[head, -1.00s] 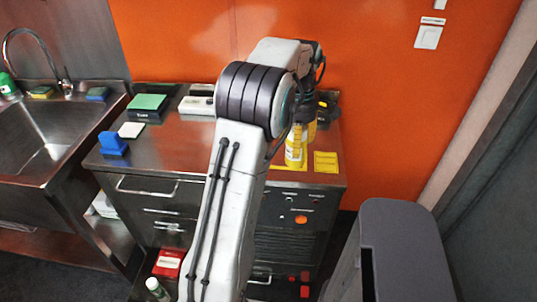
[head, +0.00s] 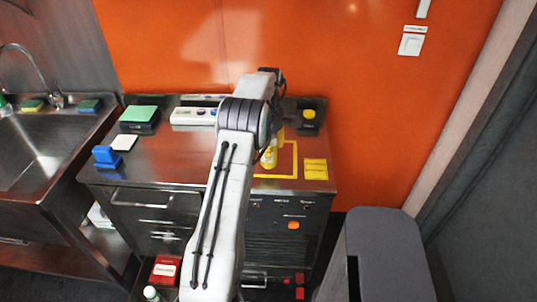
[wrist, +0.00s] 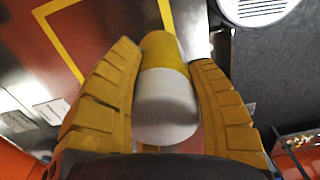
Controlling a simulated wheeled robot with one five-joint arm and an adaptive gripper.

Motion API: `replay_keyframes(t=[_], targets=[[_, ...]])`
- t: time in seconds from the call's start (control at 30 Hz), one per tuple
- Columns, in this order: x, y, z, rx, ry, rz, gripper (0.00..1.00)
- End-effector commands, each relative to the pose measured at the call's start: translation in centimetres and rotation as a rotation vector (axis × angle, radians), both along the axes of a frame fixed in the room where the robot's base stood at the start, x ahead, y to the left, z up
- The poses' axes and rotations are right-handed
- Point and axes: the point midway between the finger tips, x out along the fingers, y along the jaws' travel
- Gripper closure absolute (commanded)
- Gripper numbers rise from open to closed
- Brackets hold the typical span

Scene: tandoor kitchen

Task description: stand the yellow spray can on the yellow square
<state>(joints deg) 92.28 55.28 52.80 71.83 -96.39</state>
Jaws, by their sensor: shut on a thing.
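The yellow spray can (head: 268,158) looks upright in the head view, partly behind my arm. It appears over the left part of the yellow square (head: 296,160), an outline on the steel counter; I cannot tell whether its base touches. In the wrist view, my gripper (wrist: 165,62) has its two yellow fingers on either side of the can, shut on it. The can's white-grey cap (wrist: 165,108) faces the camera, with its yellow body beyond. Lines of the yellow square (wrist: 57,45) show there too. The square's left side is hidden in the head view.
Yellow notes (head: 316,168) lie right of the square. A black box with a yellow button (head: 308,114) stands behind it. A white panel (head: 194,116), green-topped block (head: 139,116) and blue holder (head: 106,157) are at left. A grey bin (head: 385,250) stands right of the counter.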

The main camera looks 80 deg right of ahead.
Motion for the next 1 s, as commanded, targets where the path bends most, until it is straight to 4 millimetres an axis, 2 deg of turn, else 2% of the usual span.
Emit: replay_keyframes(t=[0.4,0.87,0.9,1.0], targets=[[0.0,0.0,-3.7,0.001,0.000,0.000,0.84],[0.0,0.0,-4.3,0.000,0.000,0.000,0.84],[0.0,0.0,-4.4,0.001,0.000,0.000,0.46],[0.0,0.0,-4.3,0.001,0.000,0.000,0.38]])
